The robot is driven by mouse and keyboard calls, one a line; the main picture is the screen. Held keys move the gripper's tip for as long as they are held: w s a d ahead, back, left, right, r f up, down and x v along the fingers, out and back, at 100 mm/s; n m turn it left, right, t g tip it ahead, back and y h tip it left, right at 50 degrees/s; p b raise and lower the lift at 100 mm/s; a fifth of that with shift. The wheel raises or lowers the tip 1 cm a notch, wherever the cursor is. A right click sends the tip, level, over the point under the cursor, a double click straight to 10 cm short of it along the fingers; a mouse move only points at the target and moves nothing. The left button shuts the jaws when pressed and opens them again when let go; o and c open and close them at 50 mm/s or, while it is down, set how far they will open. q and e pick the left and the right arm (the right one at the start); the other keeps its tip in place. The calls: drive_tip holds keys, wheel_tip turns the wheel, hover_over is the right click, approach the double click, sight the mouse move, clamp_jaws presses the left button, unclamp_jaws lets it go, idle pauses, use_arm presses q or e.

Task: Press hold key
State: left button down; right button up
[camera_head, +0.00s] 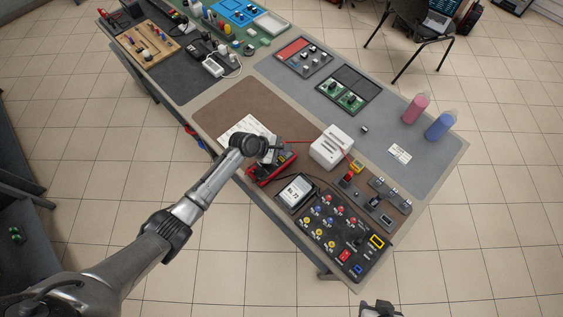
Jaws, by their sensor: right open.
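My left arm reaches in from the lower left, and its gripper (270,153) is over a red-edged device (286,165) near the table's front edge. The wrist covers part of this device and most of the fingers, so I cannot tell whether they touch it or are open. A dark meter-like box with a pale display (296,191) stands just to its right. I cannot make out a key marked hold on either one. My right gripper (379,306) shows only partly at the bottom edge, open and off the table, away from these devices.
A black panel (335,238) with several coloured sockets and a red switch lies at the near right corner. A white box (331,147) with a red lead stands behind. Pink (415,109) and blue (440,126) bottles stand far right. The brown mat (235,103) has free room.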

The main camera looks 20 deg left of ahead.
sight(281, 160)
use_arm(q)
drive_tip(key=shift+f+b, duration=0.35)
drive_tip(key=shift+f, duration=0.45)
drive_tip(key=shift+f+b, duration=0.35)
drive_tip(key=shift+f, duration=0.6)
use_arm(e)
wheel_tip(281, 160, down, 3)
drive_tip(key=shift+d+r, duration=0.15)
use_arm(q)
drive_tip(key=shift+f, duration=0.4)
idle(0.5)
